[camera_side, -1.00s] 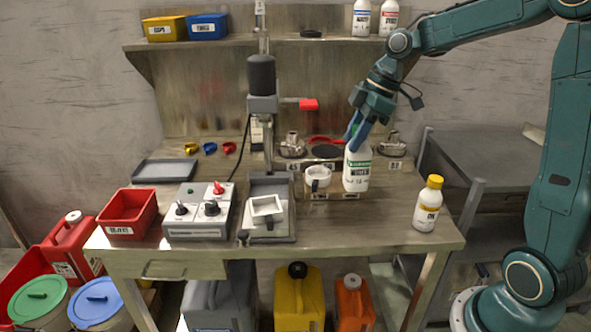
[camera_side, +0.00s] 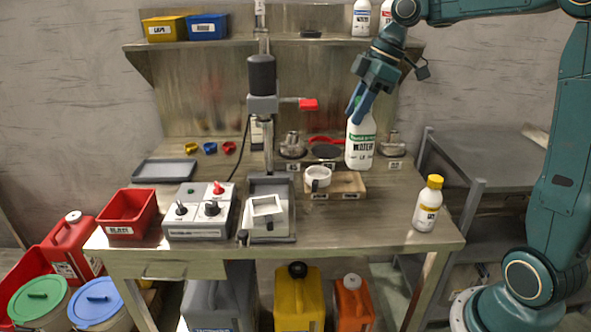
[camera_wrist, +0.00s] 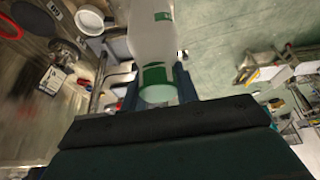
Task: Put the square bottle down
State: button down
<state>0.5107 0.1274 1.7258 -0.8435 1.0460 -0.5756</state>
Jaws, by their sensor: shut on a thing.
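A white bottle (camera_side: 361,150) with a green band and the word WATER hangs upright in my gripper (camera_side: 359,108). In the side view its base is above the wooden holder (camera_side: 347,187) on the bench, apart from it. My gripper's blue fingers are shut on the top of the bottle. In the wrist view the bottle (camera_wrist: 153,40) fills the upper middle, between the blue fingers of my gripper (camera_wrist: 158,88). Another white bottle with a yellow cap (camera_side: 428,206) stands on the bench at the right.
A white cup (camera_side: 318,176) sits at the holder's left part. Left of it are a press with a white square fixture (camera_side: 267,210), a switch box (camera_side: 197,212) and a red bin (camera_side: 129,212). Round metal parts stand behind. Bench top (camera_side: 390,215) is clear between the holder and the yellow-capped bottle.

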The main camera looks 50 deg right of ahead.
jog(key=w+a+f+n+g+y, duration=0.1)
jog(key=a+f+n, duration=0.35)
jog(key=a, duration=0.55)
jog(key=w+a+m, duration=0.1)
jog(key=w+a, duration=0.1)
jog(key=w, duration=0.5)
jog(key=w+a+f+m, duration=0.1)
jog(key=w+a, duration=0.1)
jog(key=w, duration=0.5)
jog(key=shift+w+a+f+m+t, duration=0.25)
jog(key=shift+w+m+t, duration=0.05)
jog(key=shift+w+m, duration=0.05)
jog(key=shift+f, duration=4.15)
